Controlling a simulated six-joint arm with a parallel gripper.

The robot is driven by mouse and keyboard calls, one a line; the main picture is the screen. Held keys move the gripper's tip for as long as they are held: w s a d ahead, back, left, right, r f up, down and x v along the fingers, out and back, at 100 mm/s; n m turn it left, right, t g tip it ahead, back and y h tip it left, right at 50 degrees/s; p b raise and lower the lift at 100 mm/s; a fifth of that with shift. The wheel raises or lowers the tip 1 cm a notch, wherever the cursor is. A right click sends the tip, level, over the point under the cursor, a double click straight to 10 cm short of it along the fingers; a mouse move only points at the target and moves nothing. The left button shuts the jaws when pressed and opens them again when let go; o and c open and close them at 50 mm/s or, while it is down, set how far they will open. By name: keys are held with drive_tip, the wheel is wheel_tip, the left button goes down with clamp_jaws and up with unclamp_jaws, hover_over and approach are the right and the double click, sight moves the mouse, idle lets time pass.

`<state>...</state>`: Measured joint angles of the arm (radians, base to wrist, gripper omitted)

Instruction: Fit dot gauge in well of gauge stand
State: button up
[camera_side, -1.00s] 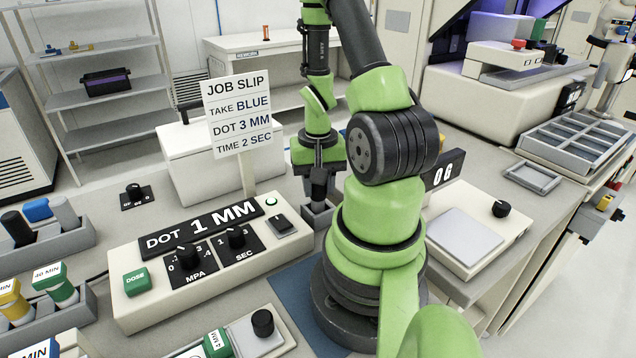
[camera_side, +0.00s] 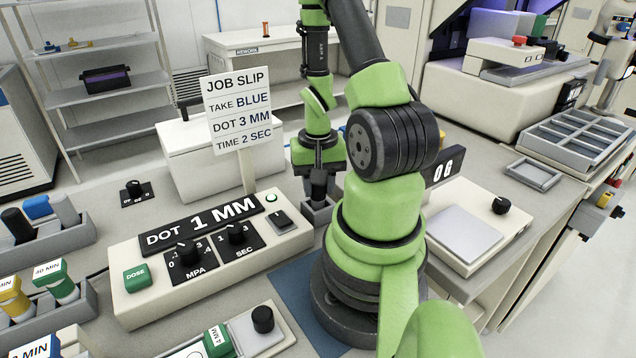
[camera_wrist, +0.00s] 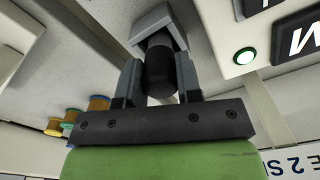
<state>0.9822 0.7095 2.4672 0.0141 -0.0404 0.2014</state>
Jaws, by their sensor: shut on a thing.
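My gripper (camera_side: 318,192) points down beside the control box in the side view. Its fingers are shut on a dark cylinder, which I take for the dot gauge (camera_wrist: 161,76) and which shows between them in the wrist view. A small grey square block, likely the gauge stand (camera_side: 318,216), is right under the fingers. It also shows at the cylinder's far end in the wrist view (camera_wrist: 152,20). The cylinder's end is hidden by the block, so I cannot tell how deep it sits in the well.
The control box (camera_side: 215,282) reading DOT 1 MM is just left of my gripper. A job slip (camera_side: 238,108) on a post stands behind it. A white box (camera_side: 190,165) is behind the slip. A white unit with a grey plate (camera_side: 464,234) is at the right.

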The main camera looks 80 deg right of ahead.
drive_tip(key=shift+f, duration=0.2)
drive_tip(key=shift+f, duration=0.7)
drive_tip(key=o, duration=1.1)
drive_tip(key=shift+r, duration=4.95)
